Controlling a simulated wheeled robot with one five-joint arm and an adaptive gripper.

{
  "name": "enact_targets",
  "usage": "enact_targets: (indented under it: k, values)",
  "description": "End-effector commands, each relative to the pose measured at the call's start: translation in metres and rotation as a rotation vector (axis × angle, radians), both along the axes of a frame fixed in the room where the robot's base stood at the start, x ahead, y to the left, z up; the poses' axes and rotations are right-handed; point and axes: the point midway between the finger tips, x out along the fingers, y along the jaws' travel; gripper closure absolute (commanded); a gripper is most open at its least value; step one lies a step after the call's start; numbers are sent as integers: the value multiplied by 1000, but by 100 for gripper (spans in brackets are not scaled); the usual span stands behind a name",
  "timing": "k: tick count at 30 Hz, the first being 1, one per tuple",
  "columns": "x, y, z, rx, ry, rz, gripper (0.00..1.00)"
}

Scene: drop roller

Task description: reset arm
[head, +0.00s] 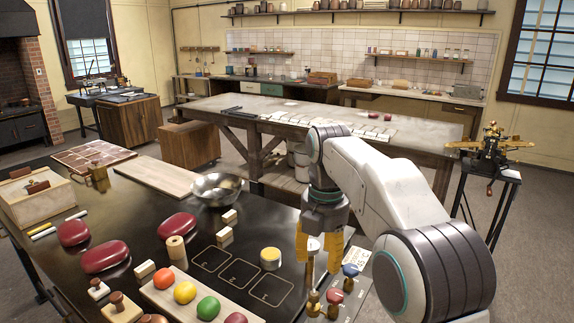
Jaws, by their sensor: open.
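My gripper (318,264) is at the end of my white arm, at the right of the head view. It points down over the right part of the black table (140,222). Its two yellow fingers are apart. I cannot tell how high the fingertips are above the table. My arm hides part of the table's right side.
Small knobbed pieces, one blue-topped (350,270) and one red-topped (335,296), stand close to the gripper. A yellow-topped tin (270,258), a metal bowl (217,188), dark red lumps (105,256) and a board with coloured balls (184,292) occupy the table. A long workbench (230,108) stands behind.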

Motion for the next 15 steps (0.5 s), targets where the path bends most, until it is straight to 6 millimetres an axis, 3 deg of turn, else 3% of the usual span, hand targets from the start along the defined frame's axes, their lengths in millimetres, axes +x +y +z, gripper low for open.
enact_targets:
  k: [7, 15]
  values:
    - [-44, -27, 19, 33, -70, -396, 51]
    - [-104, -54, 20, 107, -144, -888, 51]
